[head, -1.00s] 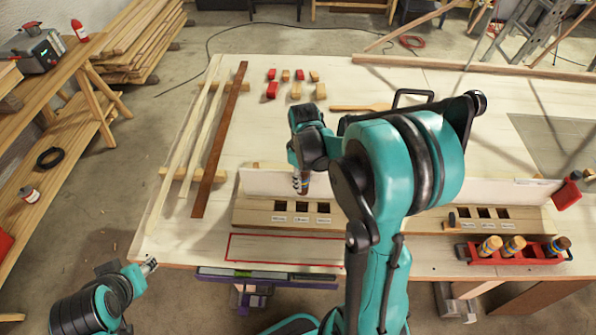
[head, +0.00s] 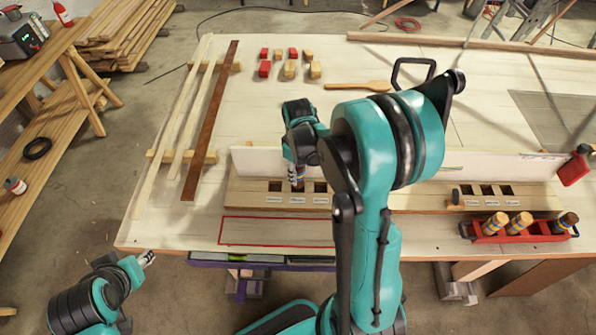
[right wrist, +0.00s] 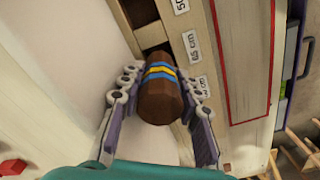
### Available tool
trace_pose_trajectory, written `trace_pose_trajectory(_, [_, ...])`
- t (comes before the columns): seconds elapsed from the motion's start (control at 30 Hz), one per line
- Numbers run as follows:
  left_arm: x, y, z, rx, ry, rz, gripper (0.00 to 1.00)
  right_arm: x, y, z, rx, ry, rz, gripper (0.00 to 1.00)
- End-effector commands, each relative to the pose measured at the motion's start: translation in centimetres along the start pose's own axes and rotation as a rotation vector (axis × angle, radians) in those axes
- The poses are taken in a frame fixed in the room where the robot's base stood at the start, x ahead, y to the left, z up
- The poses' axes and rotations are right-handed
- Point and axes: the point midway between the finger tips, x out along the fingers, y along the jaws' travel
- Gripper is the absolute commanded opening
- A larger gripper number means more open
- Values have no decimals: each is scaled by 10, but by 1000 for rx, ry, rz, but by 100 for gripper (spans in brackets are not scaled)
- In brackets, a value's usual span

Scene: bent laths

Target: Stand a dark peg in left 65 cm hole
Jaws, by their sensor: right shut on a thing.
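My right gripper (head: 298,178) is shut on a dark brown peg (right wrist: 160,100) with blue and yellow bands. The peg is roughly upright; it also shows in the head view (head: 299,172). Its lower end is at the middle hole of the left hole block (head: 245,194), by the "65 cm" label (right wrist: 192,46). I cannot tell whether the tip is inside the hole. A dark square hole (right wrist: 150,38) shows just beyond the peg in the wrist view. My left gripper (head: 147,258) is off the table's front left corner; its jaw state is unclear.
A white upright board (head: 260,158) stands behind the left block. A second block with holes (head: 475,201) is at the right. A red rack (head: 520,236) holds more pegs, one dark. Laths (head: 210,120) lie at the left; small red and wooden blocks (head: 289,69) lie behind.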

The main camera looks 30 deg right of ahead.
Motion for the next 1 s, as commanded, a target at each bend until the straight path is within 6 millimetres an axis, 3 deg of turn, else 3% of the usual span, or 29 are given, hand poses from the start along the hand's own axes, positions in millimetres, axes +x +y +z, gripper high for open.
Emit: trace_pose_trajectory(1.0, [12,0,8,0,0,0,40,16,0,0,0,0,0,2])
